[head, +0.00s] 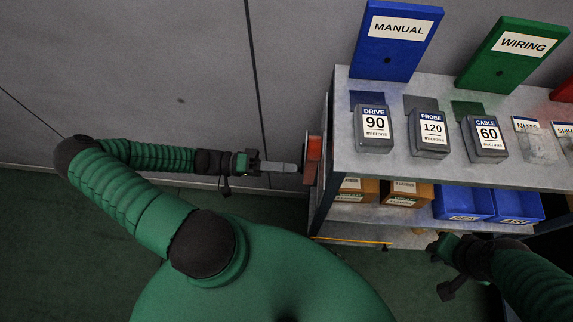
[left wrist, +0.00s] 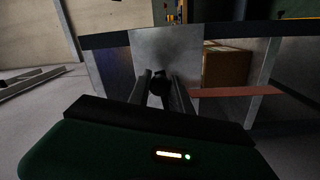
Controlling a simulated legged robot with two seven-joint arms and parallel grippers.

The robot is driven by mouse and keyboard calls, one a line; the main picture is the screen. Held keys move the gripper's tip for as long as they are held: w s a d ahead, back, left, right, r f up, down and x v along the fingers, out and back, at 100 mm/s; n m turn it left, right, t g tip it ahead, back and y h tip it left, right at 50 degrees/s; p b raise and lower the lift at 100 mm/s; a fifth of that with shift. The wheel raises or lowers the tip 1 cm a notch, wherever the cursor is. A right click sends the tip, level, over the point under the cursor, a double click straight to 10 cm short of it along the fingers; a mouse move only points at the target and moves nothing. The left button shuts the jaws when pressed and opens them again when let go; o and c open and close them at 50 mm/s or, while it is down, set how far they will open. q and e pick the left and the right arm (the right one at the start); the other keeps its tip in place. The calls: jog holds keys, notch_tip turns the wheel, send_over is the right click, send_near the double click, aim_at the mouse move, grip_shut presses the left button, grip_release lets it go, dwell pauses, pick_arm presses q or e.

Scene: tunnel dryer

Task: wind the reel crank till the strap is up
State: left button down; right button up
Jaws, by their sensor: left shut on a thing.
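In the head view my left gripper (head: 296,168) reaches right to the left end of the shelf unit. It meets a small orange-red part (head: 313,160) mounted there, which looks like the reel. In the left wrist view the two fingers (left wrist: 162,92) are shut on a dark round knob (left wrist: 157,80), which looks like the crank handle. A grey metal plate (left wrist: 165,50) stands behind it. A reddish flat band (left wrist: 235,92) runs right from the plate; I cannot tell if it is the strap. My right gripper (head: 440,250) is below the shelf at lower right, its fingers hidden.
The shelf unit's grey top (head: 349,150) carries several labelled grey devices. Blue bins (head: 464,203) and brown boxes (head: 408,193) sit on the level below. Blue (head: 395,58) and green (head: 490,72) signs stand behind. A grey wall (head: 130,80) lies behind my left arm.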

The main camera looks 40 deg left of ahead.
pick_arm(q)
jog(key=shift+f+m, duration=0.4)
jog(key=shift+m, duration=0.1)
jog(key=c, duration=1.2)
grip_release()
jog(key=shift+b, duration=0.3)
jog(key=shift+b+v, duration=2.2)
jog(key=shift+v, duration=6.25)
jog(key=shift+w, duration=0.1)
